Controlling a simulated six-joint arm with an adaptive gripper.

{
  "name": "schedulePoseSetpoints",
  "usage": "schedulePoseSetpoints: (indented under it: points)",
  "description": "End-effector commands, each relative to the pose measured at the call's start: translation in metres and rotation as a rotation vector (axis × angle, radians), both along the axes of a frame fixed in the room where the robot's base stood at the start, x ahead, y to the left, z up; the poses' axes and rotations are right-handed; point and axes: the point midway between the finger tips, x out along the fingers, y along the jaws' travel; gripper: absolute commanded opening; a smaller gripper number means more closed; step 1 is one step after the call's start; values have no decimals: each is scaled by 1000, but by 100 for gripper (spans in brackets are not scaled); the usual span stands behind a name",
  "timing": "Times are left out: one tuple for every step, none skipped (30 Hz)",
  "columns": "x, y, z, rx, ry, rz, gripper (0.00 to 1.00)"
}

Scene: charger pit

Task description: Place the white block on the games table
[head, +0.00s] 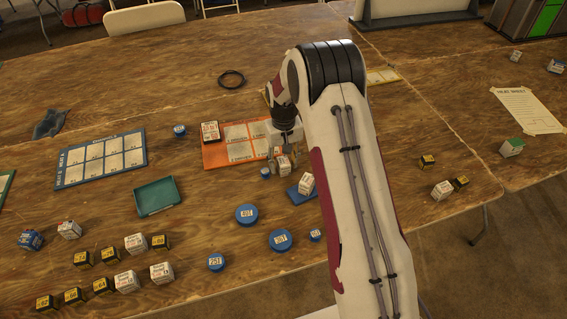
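Several white blocks with printed faces lie on the wooden table: one white block (69,229) at left, others (135,243) (162,273) (127,281) at front left, and one (306,183) at a small blue pad. Another white block (443,190) is on the right. My gripper (283,165) points down at the right part of the orange board (215,156). A pale block-like shape shows at its fingertips; I cannot tell whether it is held. My arm hides much of the middle. I cannot tell which surface is the games table.
A blue board (100,160) and a green tray (156,197) are at left. Blue round pieces (247,214) (280,240) lie in front of the gripper. Black-and-yellow blocks (83,258) stand at front left. A black ring (231,79) lies behind.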

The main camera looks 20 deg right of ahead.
Motion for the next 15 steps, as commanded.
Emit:
schedulePoseSetpoints:
  points:
    - [1,0,4,0,-2,0,40]
    - [1,0,7,0,-2,0,40]
    - [1,0,11,0,-2,0,40]
    - [1,0,14,0,-3,0,40]
    - [1,0,17,0,-3,0,40]
    - [1,0,22,0,-3,0,40]
    - [1,0,26,0,-3,0,40]
    - [1,0,30,0,-3,0,40]
    - [1,0,36,0,-4,0,40]
    - [1,0,40,0,-4,0,40]
    - [1,0,45,0,-3,0,40]
    - [1,0,51,0,-4,0,40]
    - [1,0,56,0,-4,0,40]
    - [1,0,60,0,-3,0,40]
    - [1,0,67,0,-3,0,40]
